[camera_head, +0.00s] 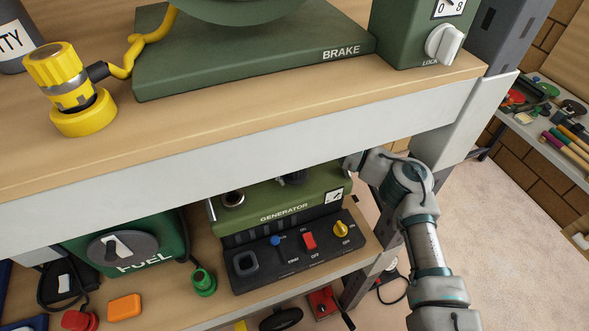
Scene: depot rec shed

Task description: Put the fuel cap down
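The green generator (285,199) stands on the lower shelf, its black front panel facing me. At its top left is a round filler neck (232,199) with a silver rim and dark opening; it looks uncapped. My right arm bends in under the bench top from the right. My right gripper (293,178) is mostly hidden behind the bench's front edge; only a dark part shows just over the generator's top. I cannot tell whether that part is fingers or the fuel cap, so the cap is not clearly seen. My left gripper is out of view.
The bench's pale front board (200,180) overhangs the shelf closely. A green fuel can (165,240), a green bottle-like piece (203,281), an orange block (125,307) and a red piece (80,319) crowd the shelf's left. Bare wood (220,308) shows before the generator.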

